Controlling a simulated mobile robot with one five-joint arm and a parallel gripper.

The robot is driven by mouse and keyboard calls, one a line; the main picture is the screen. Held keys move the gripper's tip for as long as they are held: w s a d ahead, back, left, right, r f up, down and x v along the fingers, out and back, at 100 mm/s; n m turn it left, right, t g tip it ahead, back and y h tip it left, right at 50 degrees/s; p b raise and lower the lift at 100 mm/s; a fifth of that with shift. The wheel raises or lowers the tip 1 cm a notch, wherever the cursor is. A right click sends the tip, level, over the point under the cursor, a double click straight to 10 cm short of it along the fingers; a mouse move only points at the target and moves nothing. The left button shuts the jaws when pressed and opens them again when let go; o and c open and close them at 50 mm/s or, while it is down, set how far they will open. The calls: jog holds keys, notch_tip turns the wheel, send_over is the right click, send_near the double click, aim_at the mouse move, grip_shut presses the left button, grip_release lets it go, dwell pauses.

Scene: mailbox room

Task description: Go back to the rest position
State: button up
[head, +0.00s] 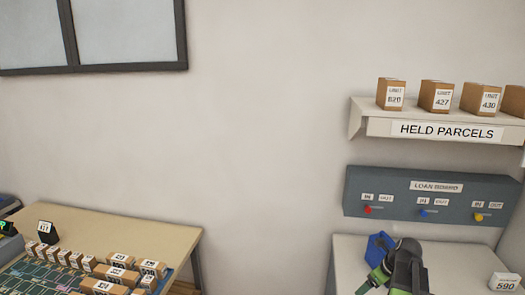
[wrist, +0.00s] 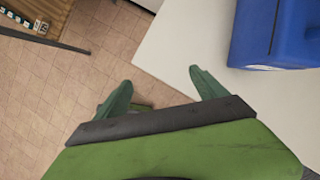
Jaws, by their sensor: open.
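My gripper (wrist: 160,78) is open and empty in the wrist view, its two green fingers apart. The tiled floor and the edge of a white table show beyond the fingers. In the head view my gripper (head: 372,280) is at the bottom right, in front of the white table (head: 450,262), partly cut off by the frame's lower edge. A blue object (head: 379,247) stands on that table behind the gripper. It also shows in the wrist view (wrist: 272,35), to the right of the fingers and apart from them.
A loan board (head: 430,198) with small coloured items hangs above the white table. A held parcels shelf (head: 375,128) carries several boxes. A box marked 590 (head: 505,282) sits at the table's right. A wooden table (head: 150,228) with several small boxes stands at left.

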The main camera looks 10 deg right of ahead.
jog(key=w+a+f+n+g+b, duration=0.1)
jog(key=w+a+f+n+b, duration=0.15)
jog(key=a+n, duration=0.75)
jog(key=w+a+f+n+g+b, duration=0.1)
jog(key=w+a+f, duration=0.15)
jog(key=a, duration=1.55)
jog(key=s+a+n+g, duration=0.1)
jog(key=s+a+n, duration=0.2)
jog(key=n, duration=0.7)
jog(key=s+a+f+n+g+h, duration=0.1)
jog(key=s+a+n, duration=0.2)
jog(key=n, duration=0.8)
jog(key=shift+s+f+h+b, duration=0.2)
jog(key=shift+s+h+b, duration=0.15)
jog(key=shift+s, duration=0.15)
